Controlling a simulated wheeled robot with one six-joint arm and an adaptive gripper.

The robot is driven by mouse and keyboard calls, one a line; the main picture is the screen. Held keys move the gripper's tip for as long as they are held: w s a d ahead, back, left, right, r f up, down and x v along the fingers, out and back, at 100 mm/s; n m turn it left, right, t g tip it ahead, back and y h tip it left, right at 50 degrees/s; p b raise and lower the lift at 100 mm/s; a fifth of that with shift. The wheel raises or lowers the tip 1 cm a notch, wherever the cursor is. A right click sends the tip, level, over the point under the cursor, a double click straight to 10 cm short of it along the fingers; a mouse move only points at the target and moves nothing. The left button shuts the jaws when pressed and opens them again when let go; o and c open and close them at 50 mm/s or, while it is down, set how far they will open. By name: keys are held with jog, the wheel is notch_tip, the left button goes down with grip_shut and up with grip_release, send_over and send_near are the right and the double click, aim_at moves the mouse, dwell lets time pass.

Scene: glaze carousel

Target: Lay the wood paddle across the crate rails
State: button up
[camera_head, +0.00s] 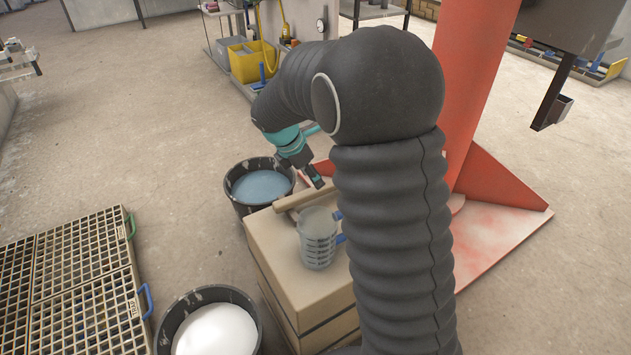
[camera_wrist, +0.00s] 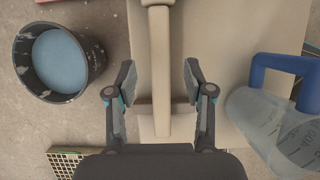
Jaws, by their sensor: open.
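The wood paddle (camera_head: 293,200) is a long light-brown bar on top of a tan box (camera_head: 270,243). In the wrist view, the paddle (camera_wrist: 160,50) runs up the middle of the picture. My gripper (camera_head: 318,182) is over the box. In the wrist view, my gripper (camera_wrist: 159,78) is open, with one finger on each side of the paddle and a gap to each. I cannot tell the fingers' height above it. No separate crate rails can be made out with certainty.
A clear measuring jug (camera_head: 318,240) with a blue handle stands on the box, close right of my gripper in the wrist view. A bucket of blue liquid (camera_head: 262,187) is beside the box, a white-filled bucket (camera_head: 215,330) nearer. Gridded crates (camera_head: 75,250) lie left.

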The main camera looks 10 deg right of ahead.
jog(key=v, duration=0.7)
jog(key=s+d+r+m+t+y, duration=0.1)
jog(key=s+d+r+m, duration=0.1)
jog(key=s+r+m, duration=0.4)
jog(key=s+d+r+m+t+y, duration=0.15)
jog(key=s+m, duration=0.25)
jog(key=s, duration=0.4)
jog(key=s+m+t+y, duration=0.1)
jog(key=s+m+y, duration=0.1)
jog(key=s+m, duration=0.9)
jog(key=shift+s+d+f+m+t, duration=0.3)
jog(key=shift+s+d+t, duration=0.1)
jog(key=shift+s, duration=1.65)
